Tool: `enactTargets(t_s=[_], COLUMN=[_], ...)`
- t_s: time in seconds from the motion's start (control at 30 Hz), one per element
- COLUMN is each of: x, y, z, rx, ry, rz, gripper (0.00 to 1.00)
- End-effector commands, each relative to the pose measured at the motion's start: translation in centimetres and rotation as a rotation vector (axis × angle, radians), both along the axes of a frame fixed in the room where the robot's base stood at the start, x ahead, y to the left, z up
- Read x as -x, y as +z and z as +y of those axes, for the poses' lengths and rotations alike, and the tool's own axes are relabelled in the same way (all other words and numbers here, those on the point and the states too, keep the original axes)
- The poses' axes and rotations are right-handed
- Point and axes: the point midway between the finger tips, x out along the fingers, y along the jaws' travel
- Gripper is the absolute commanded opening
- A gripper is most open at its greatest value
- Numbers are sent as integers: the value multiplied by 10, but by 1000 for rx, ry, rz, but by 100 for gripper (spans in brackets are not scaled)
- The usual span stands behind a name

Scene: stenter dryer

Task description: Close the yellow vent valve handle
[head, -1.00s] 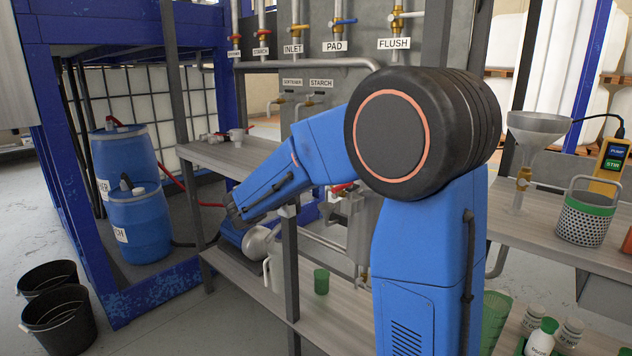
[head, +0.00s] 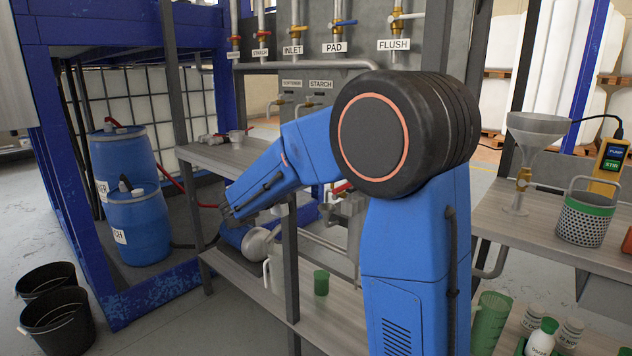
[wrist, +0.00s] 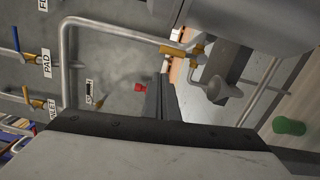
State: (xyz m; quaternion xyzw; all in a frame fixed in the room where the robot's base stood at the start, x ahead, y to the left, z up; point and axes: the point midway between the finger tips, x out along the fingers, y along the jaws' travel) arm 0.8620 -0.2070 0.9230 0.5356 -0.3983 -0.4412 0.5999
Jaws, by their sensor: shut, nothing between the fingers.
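No label reading VENT can be made out. In the wrist view a brass valve with a yellow-orange part (wrist: 174,50) sits on the grey pipe near the top centre, and its handle position is hard to tell. It is the likeliest vent valve. My gripper (wrist: 158,85) shows in the wrist view as dark fingers, shut and empty, below and left of that valve in the picture and apart from it. In the head view my arm covers the middle of the panel, and the fingertips cannot be made out there.
Labelled valves INLET (head: 296,28), PAD (head: 343,22) and FLUSH (head: 395,20) line the panel. A bent grey pipe (wrist: 66,75) frames the wrist view. A green cup (head: 321,282) stands on the lower shelf. A metal funnel (head: 535,125) stands at right. A dark post (head: 291,270) rises close to my arm.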

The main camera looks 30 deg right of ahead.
Motion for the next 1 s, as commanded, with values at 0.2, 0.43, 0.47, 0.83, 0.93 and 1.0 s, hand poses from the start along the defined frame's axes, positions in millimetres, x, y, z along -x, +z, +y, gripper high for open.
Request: enactTargets(t_s=[0.2,0.43,0.47,0.83,0.93,1.0], x=[-2,9,10,20,20,23], y=[0,0,0,0,0,0], z=[30,67,71,99,99,97], rx=[0,0,0,0,-1,-9], ry=[3,2,3,-1,-2,-5], rz=[0,0,0,0,0,3], gripper=[0,0,0,0,0,0])
